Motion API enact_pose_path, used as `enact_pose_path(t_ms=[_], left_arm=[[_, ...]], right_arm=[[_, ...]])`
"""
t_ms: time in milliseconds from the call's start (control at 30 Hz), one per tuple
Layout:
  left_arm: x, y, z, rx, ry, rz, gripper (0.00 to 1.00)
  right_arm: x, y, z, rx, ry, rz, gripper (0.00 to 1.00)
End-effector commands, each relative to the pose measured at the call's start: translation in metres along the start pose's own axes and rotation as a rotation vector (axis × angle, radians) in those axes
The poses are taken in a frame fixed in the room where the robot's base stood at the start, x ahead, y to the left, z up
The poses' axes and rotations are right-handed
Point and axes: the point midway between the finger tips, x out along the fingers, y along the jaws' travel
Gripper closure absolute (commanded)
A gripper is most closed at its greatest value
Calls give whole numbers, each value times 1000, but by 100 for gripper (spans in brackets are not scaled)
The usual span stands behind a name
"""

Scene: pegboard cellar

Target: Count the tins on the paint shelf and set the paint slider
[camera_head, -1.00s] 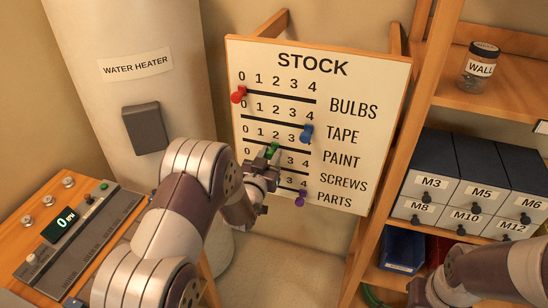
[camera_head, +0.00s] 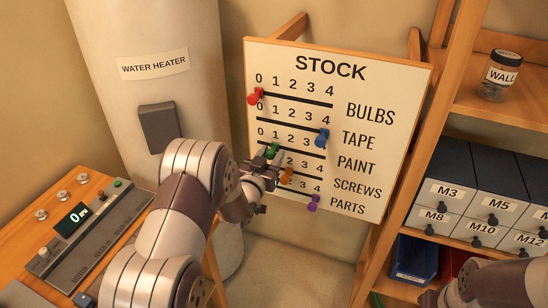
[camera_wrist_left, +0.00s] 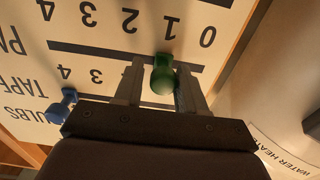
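The STOCK board (camera_head: 400,80) carries rows for bulbs, tape, paint, screws and parts. The green paint slider knob (camera_head: 272,150) sits around 1 on its slot. My left gripper (camera_head: 264,168) reaches the board from the left. The view there is upside down. No paint shelf or paint tins can be made out. My right arm shows at the lower right, but its gripper is not visible.
Other sliders are red (camera_head: 256,96), blue (camera_head: 322,138), orange (camera_head: 286,174) and purple (camera_head: 313,202). A WALL jar (camera_head: 502,76) and labelled drawers (camera_head: 446,193) stand on the right shelving. A control panel (camera_head: 90,240) is at left, before the water heater (camera_head: 140,30).

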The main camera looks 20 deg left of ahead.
Motion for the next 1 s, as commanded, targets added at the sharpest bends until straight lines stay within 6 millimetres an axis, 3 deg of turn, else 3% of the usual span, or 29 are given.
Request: enact_pose_path(t_ms=[33, 167, 633, 1000], left_arm=[[0, 0, 0, 0, 0, 1, 42], [0, 0, 0, 0, 0, 1, 0], [-8, 0, 0, 0, 0, 0, 0], [-47, 0, -1, 0, 0, 0, 0]], right_arm=[[0, 0, 0, 0, 0, 0, 100], [0, 0, 0, 0, 0, 0, 100], [2, 0, 0, 0, 0, 0, 100], [-4, 0, 0, 0, 0, 0, 100]])
